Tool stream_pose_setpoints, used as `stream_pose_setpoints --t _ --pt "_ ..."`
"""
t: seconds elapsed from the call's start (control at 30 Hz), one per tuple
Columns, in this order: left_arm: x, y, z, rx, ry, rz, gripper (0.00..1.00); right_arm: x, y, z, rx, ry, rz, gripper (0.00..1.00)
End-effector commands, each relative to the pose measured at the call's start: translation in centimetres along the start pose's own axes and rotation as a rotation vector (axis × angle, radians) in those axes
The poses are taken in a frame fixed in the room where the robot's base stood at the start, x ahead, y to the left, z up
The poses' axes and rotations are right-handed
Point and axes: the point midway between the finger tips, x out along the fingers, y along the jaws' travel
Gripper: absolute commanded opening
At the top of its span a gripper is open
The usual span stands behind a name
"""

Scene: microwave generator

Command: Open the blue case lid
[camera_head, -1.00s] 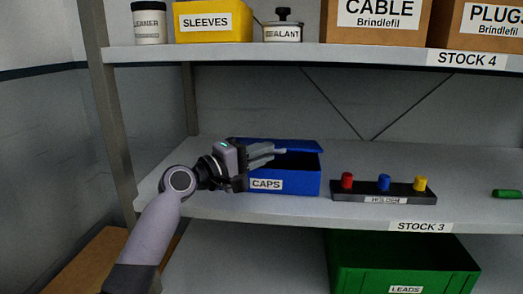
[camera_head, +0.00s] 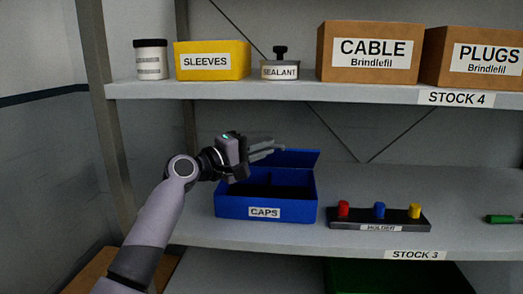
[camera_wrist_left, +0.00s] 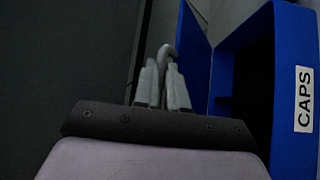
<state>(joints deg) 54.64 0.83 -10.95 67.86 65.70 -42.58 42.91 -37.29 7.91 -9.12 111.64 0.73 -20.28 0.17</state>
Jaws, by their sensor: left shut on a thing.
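The blue case (camera_head: 228,207), labelled CAPS, stands on the middle shelf with its lid (camera_head: 303,157) raised and leaning up at the back. Its dark inside and a divider show. My left gripper (camera_head: 272,150) is above the case, at the raised lid. In the left wrist view the gripper (camera_wrist_left: 165,75) is shut on a grey curved piece (camera_wrist_left: 167,50) beside the lid (camera_wrist_left: 194,60); it looks like the lid's handle. The case (camera_wrist_left: 262,90) is on the right there. My right gripper is not in view.
A black holder (camera_head: 395,219) with red, blue and yellow caps stands right of the case. A green object (camera_head: 503,219) lies at the far right. The upper shelf (camera_head: 300,91) with boxes and jars is above. Bare shelf lies behind the holder.

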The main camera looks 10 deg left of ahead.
Motion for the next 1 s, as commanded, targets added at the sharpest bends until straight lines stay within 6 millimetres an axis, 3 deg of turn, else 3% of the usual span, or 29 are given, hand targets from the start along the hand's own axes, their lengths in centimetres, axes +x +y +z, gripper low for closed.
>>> stream_pose_setpoints --t 0.27,0.3,0.33,0.37,0.73,1.0 --pt "0.0 0.2 -0.1 0.002 0.002 0.004 0.00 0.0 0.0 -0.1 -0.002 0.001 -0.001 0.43" --pt "0.0 0.2 -0.1 0.002 0.002 0.004 0.24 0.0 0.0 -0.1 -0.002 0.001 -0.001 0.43" --pt "0.0 0.2 -0.1 0.002 0.002 0.004 0.34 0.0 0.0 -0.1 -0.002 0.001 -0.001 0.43" --pt "0.0 0.2 -0.1 0.002 0.002 0.004 0.37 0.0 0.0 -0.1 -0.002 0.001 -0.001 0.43" --pt "-0.4 0.0 -0.1 0.001 0.001 0.001 0.37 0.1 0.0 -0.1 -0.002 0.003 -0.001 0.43" --pt "-3.2 -0.1 -0.1 0.003 0.002 0.001 0.37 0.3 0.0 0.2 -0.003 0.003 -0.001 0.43"
